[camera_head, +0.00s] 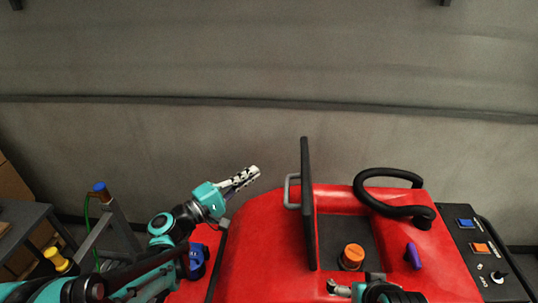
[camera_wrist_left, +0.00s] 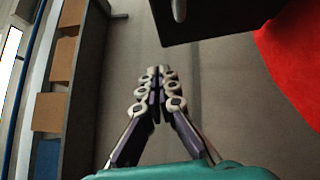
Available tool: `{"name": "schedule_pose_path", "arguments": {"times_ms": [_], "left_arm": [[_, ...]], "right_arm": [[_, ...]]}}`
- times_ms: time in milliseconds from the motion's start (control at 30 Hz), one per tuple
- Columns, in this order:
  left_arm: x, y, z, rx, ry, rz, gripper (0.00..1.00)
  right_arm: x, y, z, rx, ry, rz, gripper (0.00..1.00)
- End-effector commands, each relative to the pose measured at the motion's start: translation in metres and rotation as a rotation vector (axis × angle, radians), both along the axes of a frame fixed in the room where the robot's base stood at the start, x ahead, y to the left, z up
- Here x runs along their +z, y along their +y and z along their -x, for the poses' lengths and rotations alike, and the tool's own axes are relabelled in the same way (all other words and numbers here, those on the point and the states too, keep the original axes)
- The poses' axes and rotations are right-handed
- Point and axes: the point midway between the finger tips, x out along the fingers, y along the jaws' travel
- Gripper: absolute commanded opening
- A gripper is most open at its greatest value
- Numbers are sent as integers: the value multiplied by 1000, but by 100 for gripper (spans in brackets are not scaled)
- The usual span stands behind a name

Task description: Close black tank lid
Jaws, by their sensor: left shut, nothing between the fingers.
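The black tank lid (camera_head: 307,228) stands upright, seen nearly edge-on, on the red scrubber (camera_head: 262,235). A grey handle (camera_head: 288,190) is on its left face. The lid also shows as a dark panel (camera_wrist_left: 222,18) at the top of the left wrist view. My left gripper (camera_head: 252,174) is left of the lid, near handle height and apart from it in the head view. Its fingers (camera_wrist_left: 159,76) are together and empty. To the lid's right, the dark tank opening (camera_head: 338,232) is uncovered. My right gripper (camera_head: 336,288) shows partly at the bottom edge; its finger state is unclear.
An orange cap (camera_head: 352,256) sits in the opening. A black hose (camera_head: 383,208), a purple lever (camera_head: 413,256) and a switch panel (camera_head: 466,236) lie to the right. A grey table (camera_head: 28,228) and a metal stand (camera_head: 118,226) are at left. Open air surrounds my left gripper.

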Motion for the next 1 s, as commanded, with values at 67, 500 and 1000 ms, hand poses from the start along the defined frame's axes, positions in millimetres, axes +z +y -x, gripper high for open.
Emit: {"name": "schedule_pose_path", "arguments": {"times_ms": [67,500,1000], "left_arm": [[1,-10,-9,-5,0,-1,0],[13,-77,-64,-5,2,-3,0],[17,-103,-64,0,1,-4,0]], "right_arm": [[-1,0,0,0,0,0,100],[2,0,0,0,0,0,100],[3,0,0,0,0,0,100]]}}
